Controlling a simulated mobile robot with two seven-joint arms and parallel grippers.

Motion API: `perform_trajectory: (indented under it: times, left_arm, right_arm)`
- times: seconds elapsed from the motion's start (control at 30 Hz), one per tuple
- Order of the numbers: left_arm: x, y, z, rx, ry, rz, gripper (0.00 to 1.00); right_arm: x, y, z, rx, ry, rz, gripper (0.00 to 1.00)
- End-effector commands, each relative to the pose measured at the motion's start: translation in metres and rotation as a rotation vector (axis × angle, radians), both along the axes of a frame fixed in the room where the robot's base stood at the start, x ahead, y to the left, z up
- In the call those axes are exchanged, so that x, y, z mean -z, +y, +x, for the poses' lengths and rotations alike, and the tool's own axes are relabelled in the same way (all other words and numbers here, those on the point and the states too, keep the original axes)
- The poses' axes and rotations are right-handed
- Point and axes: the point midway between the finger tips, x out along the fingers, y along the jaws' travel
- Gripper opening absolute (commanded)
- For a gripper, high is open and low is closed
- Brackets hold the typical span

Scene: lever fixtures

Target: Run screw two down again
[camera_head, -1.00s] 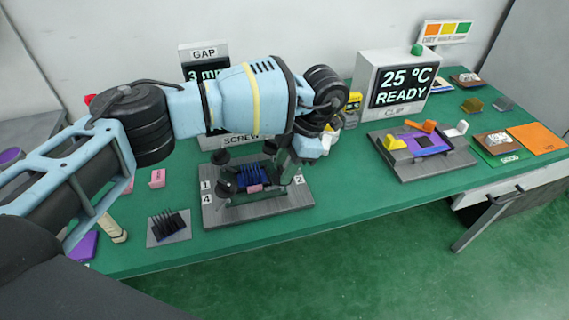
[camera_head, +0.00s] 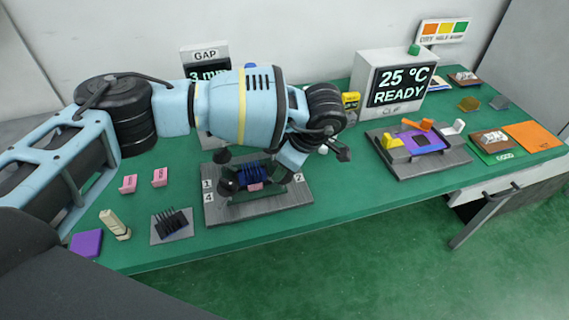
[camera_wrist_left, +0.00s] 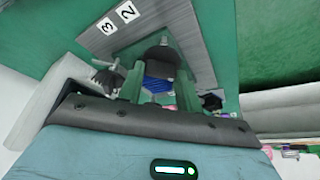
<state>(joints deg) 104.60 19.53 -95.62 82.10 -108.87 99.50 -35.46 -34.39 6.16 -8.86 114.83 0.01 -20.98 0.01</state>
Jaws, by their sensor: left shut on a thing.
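The grey screw fixture (camera_head: 215,212) stands on the green bench with number tags at its corners. Its tag 2 (camera_head: 299,178) is at the right and shows again in the wrist view (camera_wrist_left: 127,11). A blue finned block (camera_head: 254,173) sits in the middle, with a pink piece (camera_head: 256,187) at its front. Black screw knobs (camera_head: 222,156) show at the left corners. In the wrist view my left gripper (camera_wrist_left: 160,78) has its green fingers either side of a black knob (camera_wrist_left: 162,58) near tag 2, shut on it. My wrist hides this knob in the head view. My right gripper is out of view.
The GAP display (camera_head: 205,73) behind reads 3 mm, partly covered by my arm. A black finned block (camera_head: 171,222), pink blocks (camera_head: 160,177) and a cream block (camera_head: 115,224) lie left of the fixture. The clip fixture (camera_head: 440,162) stands to the right.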

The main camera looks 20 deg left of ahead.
Motion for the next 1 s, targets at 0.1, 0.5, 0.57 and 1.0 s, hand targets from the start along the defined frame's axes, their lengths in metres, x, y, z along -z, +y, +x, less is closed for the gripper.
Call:
perform_trajectory:
  times: [0.1,0.5,0.57,1.0]
  left_arm:
    - [-0.0016,-0.0002,0.0006,0.032,-0.004,-0.003,0.12]
    - [-0.001,-0.0002,0.0005,0.055,-0.003,-0.001,0.12]
    - [-0.0009,-0.0002,0.0004,0.055,-0.003,-0.001,0.12]
    - [-0.0003,-0.0001,-0.0001,0.055,-0.001,0.0,0.56]
  right_arm:
    - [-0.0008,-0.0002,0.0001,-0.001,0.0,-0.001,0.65]
    - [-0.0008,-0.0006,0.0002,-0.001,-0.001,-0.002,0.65]
    - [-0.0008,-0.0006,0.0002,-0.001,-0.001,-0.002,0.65]
    - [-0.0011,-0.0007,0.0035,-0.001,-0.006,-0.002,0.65]
